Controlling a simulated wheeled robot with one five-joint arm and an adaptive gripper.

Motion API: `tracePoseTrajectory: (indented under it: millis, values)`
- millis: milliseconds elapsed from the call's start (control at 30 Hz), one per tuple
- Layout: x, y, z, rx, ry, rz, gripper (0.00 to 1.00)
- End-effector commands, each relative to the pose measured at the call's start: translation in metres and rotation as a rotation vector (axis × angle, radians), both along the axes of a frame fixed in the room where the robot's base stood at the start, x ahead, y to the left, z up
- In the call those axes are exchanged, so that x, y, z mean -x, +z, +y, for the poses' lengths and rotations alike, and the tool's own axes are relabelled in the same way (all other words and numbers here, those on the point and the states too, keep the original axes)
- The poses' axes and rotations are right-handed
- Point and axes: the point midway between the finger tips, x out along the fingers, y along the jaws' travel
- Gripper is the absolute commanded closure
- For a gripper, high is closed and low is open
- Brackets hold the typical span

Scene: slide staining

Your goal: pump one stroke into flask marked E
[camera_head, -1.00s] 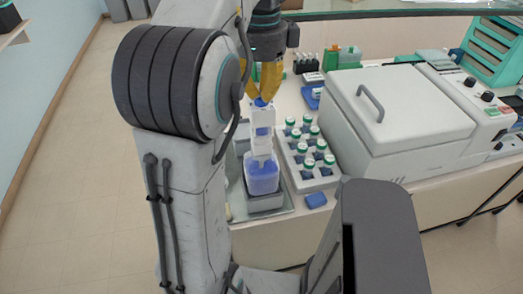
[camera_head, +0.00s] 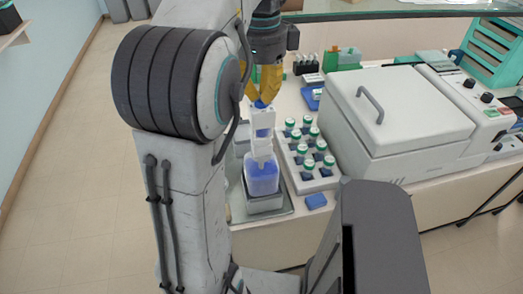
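A dispenser bottle with blue liquid (camera_head: 262,181) stands upright on a grey block. A white pump body (camera_head: 262,122) rises from it, topped by a small blue knob (camera_head: 261,104). My gripper (camera_head: 266,98) points down from above, its yellow fingertips close together at the knob. They look shut and seem to touch the knob, with nothing visible between them. Several green-capped vials stand in a grey rack (camera_head: 284,165) right of the bottle. No letter E is readable, so I cannot tell which container is flask E.
A white lidded machine (camera_head: 403,110) stands to the right. A blue block (camera_head: 316,201) lies in front of the rack. My arm hides the bench's left side.

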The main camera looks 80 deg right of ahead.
Motion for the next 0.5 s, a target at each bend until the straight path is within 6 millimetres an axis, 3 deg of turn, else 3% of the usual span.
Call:
tracePoseTrajectory:
  millis: [500]
  values:
    - [0.000, 0.027, 0.000, -0.003, 0.000, 0.000, 1.00]
